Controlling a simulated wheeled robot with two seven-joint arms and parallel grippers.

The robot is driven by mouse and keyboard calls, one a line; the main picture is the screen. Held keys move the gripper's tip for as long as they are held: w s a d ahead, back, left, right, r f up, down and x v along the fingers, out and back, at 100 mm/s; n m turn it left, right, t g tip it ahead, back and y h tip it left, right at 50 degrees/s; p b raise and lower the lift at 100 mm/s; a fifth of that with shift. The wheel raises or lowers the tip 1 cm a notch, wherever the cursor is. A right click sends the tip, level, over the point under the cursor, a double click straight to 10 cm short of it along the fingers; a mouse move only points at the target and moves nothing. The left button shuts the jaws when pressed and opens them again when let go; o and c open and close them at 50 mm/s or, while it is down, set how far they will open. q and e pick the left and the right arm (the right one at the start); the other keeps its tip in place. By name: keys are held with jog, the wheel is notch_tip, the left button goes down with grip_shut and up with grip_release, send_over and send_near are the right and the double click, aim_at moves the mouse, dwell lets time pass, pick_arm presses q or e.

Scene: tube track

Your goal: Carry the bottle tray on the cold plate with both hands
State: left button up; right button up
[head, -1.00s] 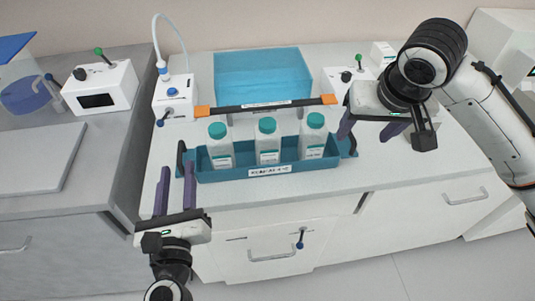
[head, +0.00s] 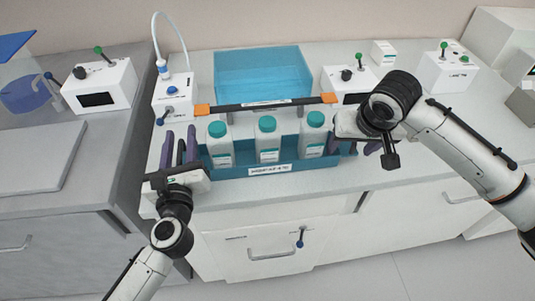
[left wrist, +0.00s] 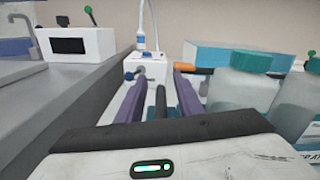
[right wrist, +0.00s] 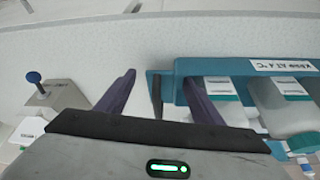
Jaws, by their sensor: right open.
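The teal bottle tray (head: 228,172) stands on the white bench, with three white, teal-capped bottles (head: 268,142) upright in it. My left gripper (head: 180,145) is at the tray's left end. In the left wrist view, its purple fingers stand apart on either side of a dark upright handle (left wrist: 160,102), with gaps visible. My right gripper (head: 363,148) is at the right end, partly hidden by its own wrist. In the right wrist view, its open fingers straddle the other dark handle (right wrist: 156,97). I cannot tell for sure which surface is the cold plate; a pale flat slab (head: 35,155) lies on the left counter.
A black bar with orange ends (head: 265,106) stands close behind the tray, before a clear blue bin (head: 262,70). A white device with a hose (head: 175,95) is behind my left gripper. Control boxes (head: 102,85) stand left and right. The left counter is separate from the bench.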

jog(key=shift+c, duration=0.2)
pick_arm(q)
jog(key=c, duration=0.8)
pick_arm(e)
jog(key=c, duration=0.8)
pick_arm(q)
grip_shut()
pick_arm(e)
jog(key=c, duration=0.4)
pick_arm(q)
jog(key=shift+r, duration=0.1)
pick_arm(e)
jog(key=shift+c, duration=0.2)
jog(key=shift+r, duration=0.15)
